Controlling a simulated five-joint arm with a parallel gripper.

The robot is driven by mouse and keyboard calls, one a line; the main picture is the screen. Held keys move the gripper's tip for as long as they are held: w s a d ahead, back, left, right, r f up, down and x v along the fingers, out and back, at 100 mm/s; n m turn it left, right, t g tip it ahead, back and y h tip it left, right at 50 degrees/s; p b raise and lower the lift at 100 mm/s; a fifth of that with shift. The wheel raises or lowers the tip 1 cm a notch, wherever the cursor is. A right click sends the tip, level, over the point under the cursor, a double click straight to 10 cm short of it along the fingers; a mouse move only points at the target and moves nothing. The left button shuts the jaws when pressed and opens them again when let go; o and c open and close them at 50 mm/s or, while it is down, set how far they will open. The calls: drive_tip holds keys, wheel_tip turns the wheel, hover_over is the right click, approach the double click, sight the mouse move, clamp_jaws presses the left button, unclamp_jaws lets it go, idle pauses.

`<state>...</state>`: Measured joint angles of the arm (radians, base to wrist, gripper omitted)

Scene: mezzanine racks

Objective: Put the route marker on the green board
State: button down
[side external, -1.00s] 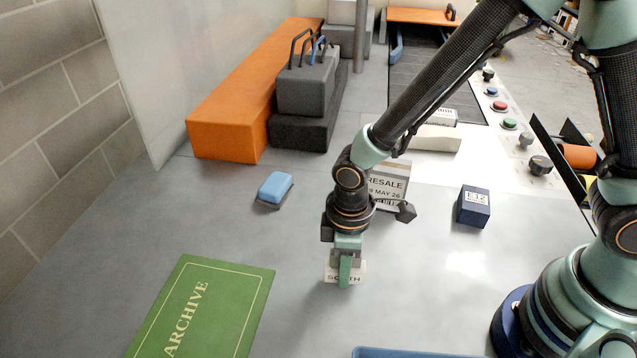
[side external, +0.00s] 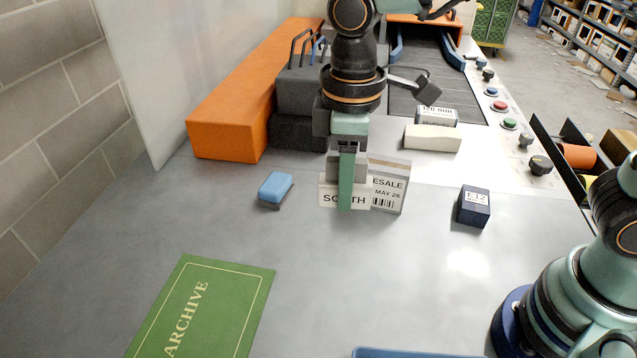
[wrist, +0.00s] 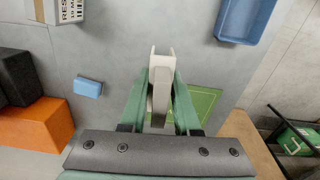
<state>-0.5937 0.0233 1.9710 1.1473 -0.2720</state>
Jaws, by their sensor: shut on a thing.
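The route marker (side external: 329,195) is a small white sign whose lettering appears to read SOUTH, partly covered by a finger. My gripper (side external: 346,200) is shut on it and holds it upright above the grey table, in front of the RESALE box. In the wrist view the white marker (wrist: 161,80) stands between the green fingers of my gripper (wrist: 160,92). The green board (side external: 205,312), lettered ARCHIVE, lies flat at the lower left, apart from the marker. It shows in the wrist view (wrist: 207,100), partly hidden behind a finger.
The RESALE box (side external: 390,187) stands just behind the marker. A blue eraser-like block (side external: 275,187) lies left and a dark blue cube (side external: 473,207) right. A blue tray (wrist: 262,20) sits at the near edge. The table between marker and board is clear.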

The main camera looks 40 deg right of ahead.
drive_tip(key=w+a+r, duration=0.1)
drive_tip(key=w+a, duration=0.2)
drive_tip(key=a, duration=0.5)
drive_tip(key=m, duration=0.1)
hover_over(241, 311)
wheel_tip(241, 311, down, 20)
drive_tip(key=shift+f, duration=0.1)
drive_tip(key=c, duration=0.6)
unclamp_jaws()
drive_tip(key=shift+f, duration=0.1)
drive_tip(key=shift+c, duration=0.2)
